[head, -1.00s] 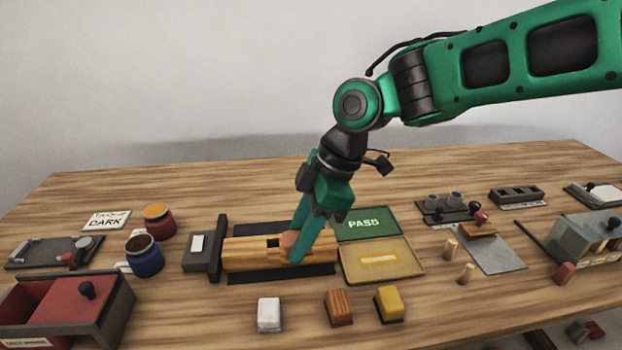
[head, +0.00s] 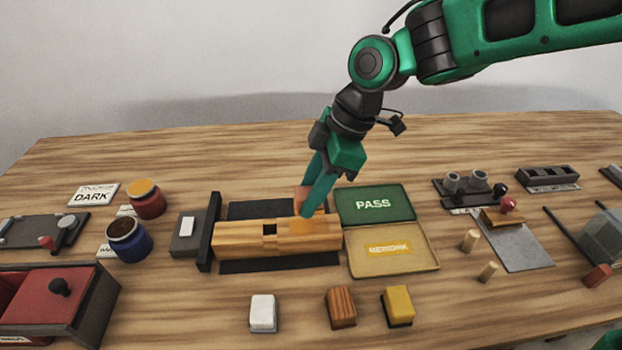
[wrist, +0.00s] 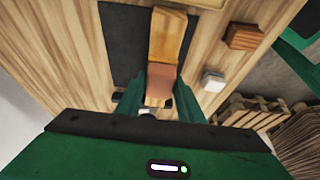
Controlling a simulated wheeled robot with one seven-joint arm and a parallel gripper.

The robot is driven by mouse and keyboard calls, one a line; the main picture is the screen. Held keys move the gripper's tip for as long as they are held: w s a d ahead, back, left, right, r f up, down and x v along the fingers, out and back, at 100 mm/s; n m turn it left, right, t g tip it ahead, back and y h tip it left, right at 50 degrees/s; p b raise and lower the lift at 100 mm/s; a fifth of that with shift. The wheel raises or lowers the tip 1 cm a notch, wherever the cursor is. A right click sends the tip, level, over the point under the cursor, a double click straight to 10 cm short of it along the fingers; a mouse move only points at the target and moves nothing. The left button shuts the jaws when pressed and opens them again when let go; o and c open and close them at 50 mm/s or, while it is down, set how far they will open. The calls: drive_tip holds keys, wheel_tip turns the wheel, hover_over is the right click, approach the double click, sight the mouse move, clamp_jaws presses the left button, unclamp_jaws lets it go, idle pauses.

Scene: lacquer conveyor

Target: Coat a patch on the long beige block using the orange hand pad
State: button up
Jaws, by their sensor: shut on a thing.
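The long beige block (head: 240,237) lies across a dark mat in the head view, with a dark square opening near its middle. An orange-tinted patch (head: 303,227) shows on its right part. My gripper (head: 309,210) is shut on the orange hand pad (head: 299,199), at the back edge of the block's right part. The fingers hide much of the pad in the head view. In the wrist view the pad (wrist: 161,82) sits between the fingertips, with the block (wrist: 167,38) beyond it. I cannot tell whether pad and block touch.
A dark stop (head: 209,232) stands at the block's left end. Green PASS (head: 355,204) and yellow REWORK (head: 412,264) trays lie right of it. White (head: 263,311), brown (head: 340,306) and yellow (head: 398,305) pads stand in front. Red (head: 148,203) and blue (head: 128,242) jars stand left.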

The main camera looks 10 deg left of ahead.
sight(310, 226)
drive_tip(key=shift+s+a+f, duration=0.1)
drive_tip(key=shift+s+f, duration=0.05)
drive_tip(key=shift+f, duration=2.6)
drive_tip(key=shift+w+d, duration=0.3)
drive_tip(key=shift+d, duration=0.7)
drive_tip(key=shift+w+d, duration=0.25)
drive_tip(key=shift+d, duration=0.7)
drive_tip(key=shift+c, duration=0.3)
drive_tip(key=shift+w+d, duration=0.1)
drive_tip(key=shift+d, duration=0.15)
drive_tip(key=shift+a, duration=0.35)
drive_tip(key=shift+s+a, duration=0.3)
drive_tip(key=shift+a, duration=0.6)
drive_tip(key=shift+s+a, duration=0.3)
drive_tip(key=shift+a, duration=0.55)
drive_tip(key=shift+a+r, duration=0.15)
drive_tip(key=shift+a, duration=0.1)
wheel_tip(310, 226, up, 2)
drive_tip(key=shift+s+r, duration=0.1)
drive_tip(key=shift+r, duration=0.1)
drive_tip(key=shift+d+r, duration=0.15)
drive_tip(key=shift+r, duration=1.1)
drive_tip(key=shift+d+r, duration=0.1)
drive_tip(key=shift+r, duration=1.3)
